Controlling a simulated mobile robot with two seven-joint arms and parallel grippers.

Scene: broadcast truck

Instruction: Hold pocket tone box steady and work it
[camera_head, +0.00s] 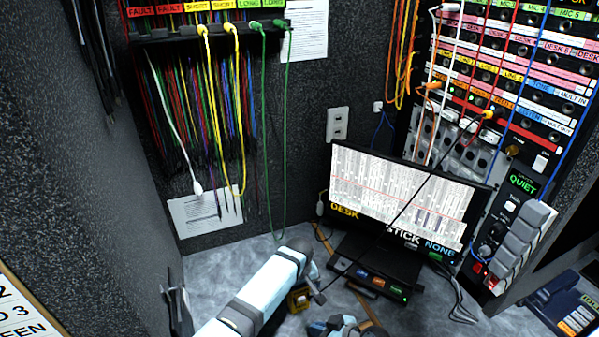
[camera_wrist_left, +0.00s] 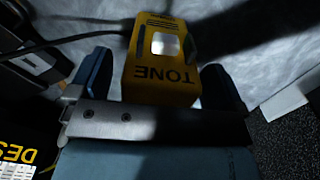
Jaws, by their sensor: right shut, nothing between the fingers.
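The yellow pocket tone box (camera_wrist_left: 160,85), marked TONE with a pale square on its face, lies between the two blue fingers of my left gripper in the left wrist view. A gap shows on its left side; its right side is close to the other finger, and I cannot tell if they touch. In the head view the tone box (camera_head: 298,300) is mostly hidden behind my left arm. My left gripper (camera_head: 311,281) is open around it, low over the grey desk. My right gripper (camera_head: 335,326) is shut and empty at the bottom edge, just below and right of the box.
A monitor (camera_head: 400,190) stands behind, with a small button panel (camera_head: 370,281) before it. A dark cable runs to the box in the wrist view. Patch cords (camera_head: 280,130) hang at the back left, and a rack (camera_head: 490,130) stands right. Grey desk (camera_head: 215,285) is clear at left.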

